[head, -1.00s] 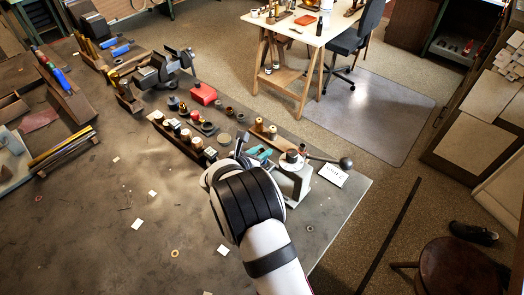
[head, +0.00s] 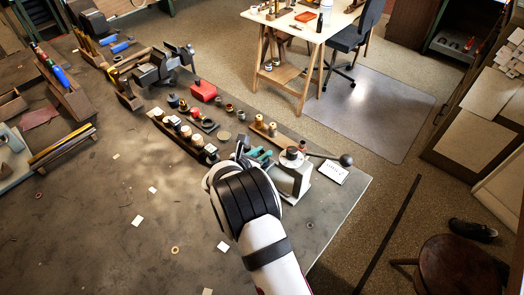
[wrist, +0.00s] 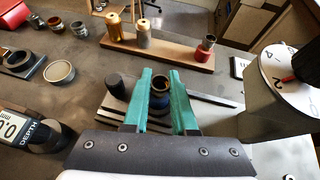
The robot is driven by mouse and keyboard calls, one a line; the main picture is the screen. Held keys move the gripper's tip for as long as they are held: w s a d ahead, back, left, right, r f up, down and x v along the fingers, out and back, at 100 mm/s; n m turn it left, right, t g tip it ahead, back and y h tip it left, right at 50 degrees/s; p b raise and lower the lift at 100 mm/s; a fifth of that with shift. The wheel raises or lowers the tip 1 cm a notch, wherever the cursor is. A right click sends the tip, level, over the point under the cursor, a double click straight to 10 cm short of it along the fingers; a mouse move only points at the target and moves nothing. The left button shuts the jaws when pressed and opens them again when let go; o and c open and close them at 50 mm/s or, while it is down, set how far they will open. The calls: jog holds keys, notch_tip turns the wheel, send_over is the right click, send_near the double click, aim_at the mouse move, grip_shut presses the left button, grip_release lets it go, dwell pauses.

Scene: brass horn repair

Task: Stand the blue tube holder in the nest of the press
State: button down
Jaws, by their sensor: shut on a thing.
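My gripper (wrist: 164,100) has green fingers, shut on the blue tube holder (wrist: 158,101). The holder looks upright, and its round open top with a copper-coloured rim shows between the fingers. A dark, stepped metal base (wrist: 112,106) lies below and around the holder. Whether the holder's foot touches it or sits in a nest is hidden by the fingers. The press (head: 293,178) stands just right of my gripper (head: 250,152) in the head view; its pale body and numbered dial (wrist: 285,62) fill the right of the wrist view. The holder cannot be made out in the head view.
A wooden block with spools (wrist: 160,50) stands beyond the gripper. A depth gauge (wrist: 20,128) is at the left of the wrist view. The bench's near middle is mostly clear.

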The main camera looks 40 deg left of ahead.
jog(key=shift+f, duration=0.1)
jog(key=shift+c, duration=1.6)
grip_release()
jog(key=shift+r, duration=3.55)
